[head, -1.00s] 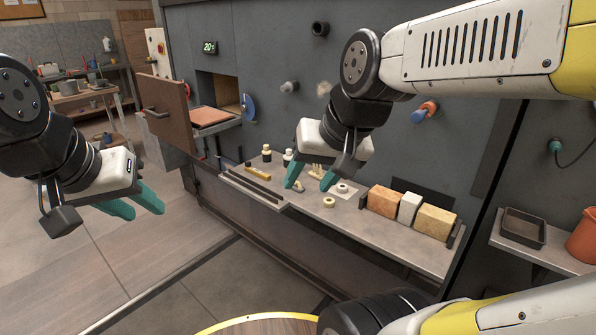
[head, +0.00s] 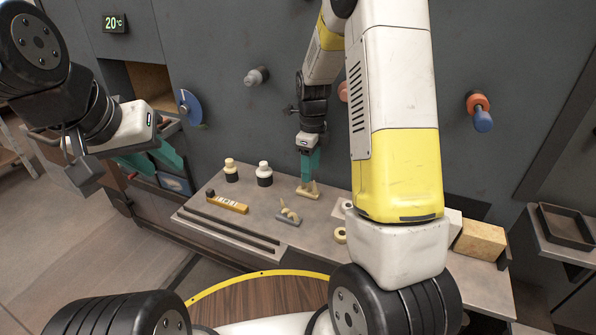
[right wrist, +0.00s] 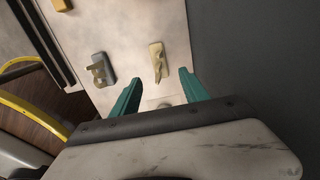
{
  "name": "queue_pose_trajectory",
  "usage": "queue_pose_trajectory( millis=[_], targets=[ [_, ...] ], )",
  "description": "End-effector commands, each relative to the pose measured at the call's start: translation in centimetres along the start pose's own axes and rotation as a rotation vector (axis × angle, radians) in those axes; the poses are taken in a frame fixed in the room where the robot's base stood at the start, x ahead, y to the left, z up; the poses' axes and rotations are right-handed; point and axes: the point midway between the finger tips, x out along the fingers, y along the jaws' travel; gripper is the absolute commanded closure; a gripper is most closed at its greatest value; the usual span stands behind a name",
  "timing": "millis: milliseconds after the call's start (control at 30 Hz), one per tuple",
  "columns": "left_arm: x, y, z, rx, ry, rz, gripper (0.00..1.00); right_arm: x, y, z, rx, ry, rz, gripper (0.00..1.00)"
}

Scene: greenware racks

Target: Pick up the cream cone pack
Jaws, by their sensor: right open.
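The cream cone pack (head: 312,190), a small pale piece with upright cones, stands on the grey shelf (head: 235,212). In the right wrist view, the cream cone pack (right wrist: 157,62) lies just ahead of the gap between the teal fingers. My right gripper (head: 308,178) points down at the pack and partly covers it in the head view. In the right wrist view my right gripper (right wrist: 157,88) is open and empty. I cannot tell whether a finger touches the pack. My left gripper (head: 158,165) is open and empty, left of the shelf.
A grey cone pack (head: 289,216) stands to the left of the cream one. Bricks (head: 481,240) stand at the right. The kiln wall rises behind.

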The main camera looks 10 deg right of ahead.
Motion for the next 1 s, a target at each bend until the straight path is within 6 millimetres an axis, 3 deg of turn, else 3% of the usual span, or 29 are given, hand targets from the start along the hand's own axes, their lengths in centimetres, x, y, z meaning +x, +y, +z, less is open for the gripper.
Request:
queue_pose_trajectory(
  millis=[500, 833, 867, 1000],
  targets=[
    [0.0, 0.0, 0.0, 0.0, 0.0, 0.0, 0.64, 6.8, 0.0, 0.5, 0.007, 0.003, 0.004, 0.47],
    [0.0, 0.0, 0.0, 0.0, 0.0, 0.0, 0.64, 7.6, -0.1, 0.6, 0.006, 0.001, 0.001, 0.47],
    [0.0, 0.0, 0.0, 0.0, 0.0, 0.0, 0.64, 7.6, -0.1, 0.6, 0.006, 0.001, 0.001, 0.49],
    [0.0, 0.0, 0.0, 0.0, 0.0, 0.0, 0.64, 7.6, -0.1, 0.6, 0.006, 0.001, 0.002, 0.77]
  ],
)
